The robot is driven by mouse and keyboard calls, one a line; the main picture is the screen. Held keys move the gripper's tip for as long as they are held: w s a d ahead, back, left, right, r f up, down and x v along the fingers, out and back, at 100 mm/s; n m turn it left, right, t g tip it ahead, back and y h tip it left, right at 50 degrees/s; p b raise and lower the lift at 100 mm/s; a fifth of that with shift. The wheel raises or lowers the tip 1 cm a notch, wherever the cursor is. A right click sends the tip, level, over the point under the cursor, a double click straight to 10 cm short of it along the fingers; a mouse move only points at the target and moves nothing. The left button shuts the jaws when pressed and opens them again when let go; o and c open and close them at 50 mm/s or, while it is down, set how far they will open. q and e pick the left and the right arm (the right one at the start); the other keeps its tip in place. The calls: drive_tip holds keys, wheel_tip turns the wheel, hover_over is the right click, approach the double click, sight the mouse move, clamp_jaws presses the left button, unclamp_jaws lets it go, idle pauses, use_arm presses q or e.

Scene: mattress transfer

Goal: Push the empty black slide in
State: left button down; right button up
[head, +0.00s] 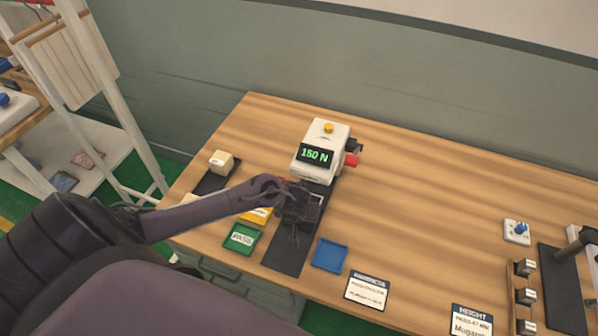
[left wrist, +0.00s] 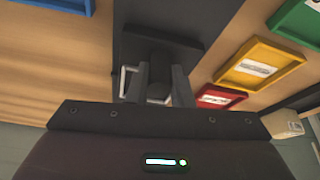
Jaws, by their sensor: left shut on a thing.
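The black slide (head: 312,200) sits on a long black track (head: 287,255) in front of a white tester (head: 326,132) whose screen reads 150 N. My left gripper (head: 291,207) is over the slide and hides part of it. In the left wrist view, the fingers of my left gripper (left wrist: 161,80) are shut on a dark round handle (left wrist: 158,91) that stands by a dark plate (left wrist: 165,45). I see no sample on the visible part of the slide. My right gripper is not in view.
Left of the track are a green PASS tray (head: 241,239), a yellow tray (head: 258,217) and a cream block (head: 221,162) on a dark base. A blue tray (head: 330,255) lies right of it. The table's middle right is clear. Labels and a black stand are farther right.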

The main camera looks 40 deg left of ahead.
use_arm(q)
drive_tip(key=w, duration=0.2)
drive_tip(key=w+a, duration=0.1)
drive_tip(key=w, duration=0.1)
drive_tip(key=shift+w+a, duration=0.1)
drive_tip(key=shift+w, duration=0.1)
drive_tip(key=shift+r, duration=0.1)
drive_tip(key=c, duration=1.6)
unclamp_jaws()
drive_tip(key=o, duration=0.3)
drive_tip(key=shift+s+r, duration=0.15)
drive_tip(key=shift+r, duration=0.25)
drive_tip(key=p+v, duration=0.1)
drive_tip(key=v, duration=0.5)
drive_tip(key=shift+r+p, duration=0.3)
drive_tip(key=shift+p, duration=0.05)
